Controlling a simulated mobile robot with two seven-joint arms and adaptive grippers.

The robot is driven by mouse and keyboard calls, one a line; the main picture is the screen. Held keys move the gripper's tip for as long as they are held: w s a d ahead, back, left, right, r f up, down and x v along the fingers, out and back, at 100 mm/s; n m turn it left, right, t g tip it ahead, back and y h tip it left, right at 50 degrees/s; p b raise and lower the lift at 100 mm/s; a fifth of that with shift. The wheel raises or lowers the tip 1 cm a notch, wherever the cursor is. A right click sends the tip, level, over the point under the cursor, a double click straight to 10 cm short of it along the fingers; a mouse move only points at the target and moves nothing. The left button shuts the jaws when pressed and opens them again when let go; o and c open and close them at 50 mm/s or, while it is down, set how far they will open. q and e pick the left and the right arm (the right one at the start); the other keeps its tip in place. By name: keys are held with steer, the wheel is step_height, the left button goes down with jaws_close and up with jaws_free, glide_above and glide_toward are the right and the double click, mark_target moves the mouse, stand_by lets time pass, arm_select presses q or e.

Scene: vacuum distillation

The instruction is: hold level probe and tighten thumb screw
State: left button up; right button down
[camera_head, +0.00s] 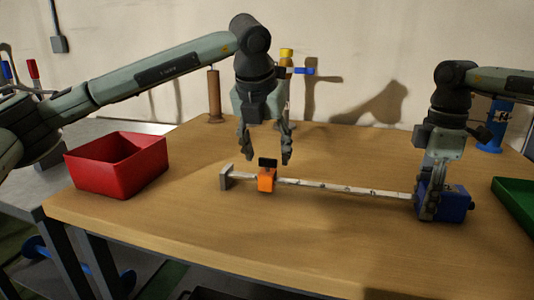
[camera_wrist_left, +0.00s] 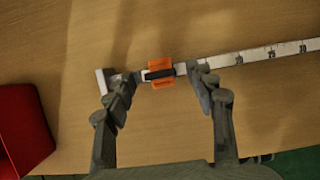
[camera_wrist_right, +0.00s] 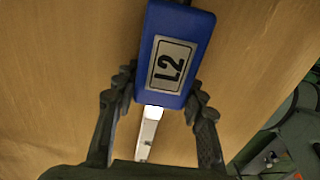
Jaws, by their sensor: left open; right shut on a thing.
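The level probe lies along the wooden table. An orange slider (camera_head: 266,180) with a dark thumb screw (camera_head: 268,162) on top sits near the rod's left end, beside a grey end block (camera_head: 226,176). The slider also shows in the left wrist view (camera_wrist_left: 161,72). My left gripper (camera_head: 266,160) is open above the slider, fingers on either side of the thumb screw. My right gripper (camera_head: 428,215) is shut on the blue head.
A red bin (camera_head: 116,163) stands at the table's left edge. A green tray (camera_head: 517,205) lies at the right edge. A brown post (camera_head: 214,97) and a blue stand (camera_head: 492,130) are at the back. The table's front is clear.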

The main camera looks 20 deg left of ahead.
arm_select(q)
steer(key=shift+w+f, duration=0.15)
steer(key=shift+f, duration=0.25)
steer(key=c, duration=1.2)
steer(key=shift+o, duration=0.2)
